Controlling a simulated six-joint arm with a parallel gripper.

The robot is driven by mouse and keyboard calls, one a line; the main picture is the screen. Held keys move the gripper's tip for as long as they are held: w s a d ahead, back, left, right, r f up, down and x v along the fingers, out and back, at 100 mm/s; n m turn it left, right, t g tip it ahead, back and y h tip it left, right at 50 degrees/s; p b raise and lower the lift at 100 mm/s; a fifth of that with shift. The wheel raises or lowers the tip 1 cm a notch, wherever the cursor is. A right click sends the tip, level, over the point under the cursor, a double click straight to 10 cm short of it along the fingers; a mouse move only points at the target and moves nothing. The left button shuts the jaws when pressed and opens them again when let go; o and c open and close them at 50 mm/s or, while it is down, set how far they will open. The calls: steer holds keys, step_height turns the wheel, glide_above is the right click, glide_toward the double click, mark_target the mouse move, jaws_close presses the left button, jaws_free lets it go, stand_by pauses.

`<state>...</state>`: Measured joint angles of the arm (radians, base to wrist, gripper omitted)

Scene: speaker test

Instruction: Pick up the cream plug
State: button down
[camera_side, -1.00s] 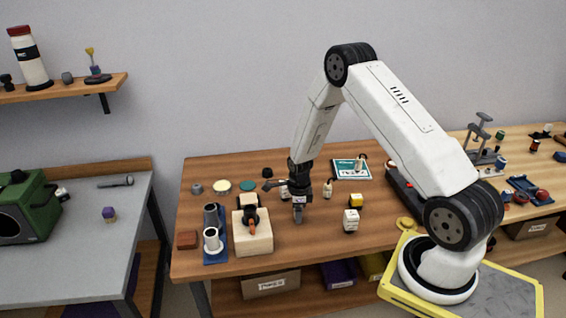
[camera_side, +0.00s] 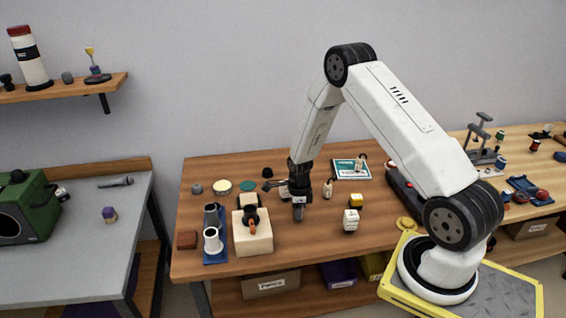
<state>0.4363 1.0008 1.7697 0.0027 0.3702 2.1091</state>
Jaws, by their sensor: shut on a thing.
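My gripper (camera_side: 298,213) points straight down at the middle of the wooden table, right of a pale wooden block. Its fingers look close together on something small that they hide, and I cannot make out what it is or whether it touches the table. A small cream piece with a dark top (camera_side: 328,189) stands upright behind and to the right of the gripper. Another pale piece (camera_side: 283,188) shows partly behind the gripper. A white, ridged block (camera_side: 351,220) stands to the right. I cannot tell which of these pieces is the cream plug.
The pale wooden block (camera_side: 252,240) with a dark and orange part stands close left. A blue tray (camera_side: 215,256) with cups is beyond it. A yellow-and-black block (camera_side: 356,201) and a teal-and-white card (camera_side: 351,169) lie right. The table's front middle is clear.

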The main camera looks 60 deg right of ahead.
steer(key=shift+r, duration=0.1)
steer(key=shift+r, duration=0.6)
steer(key=s+a+r, duration=0.4)
steer(key=s+r, duration=0.7)
steer(key=s, duration=0.2)
steer(key=shift+a+r, duration=0.3)
steer(key=shift+a, duration=0.1)
steer(key=shift+s, duration=0.1)
steer(key=shift+d, duration=0.15)
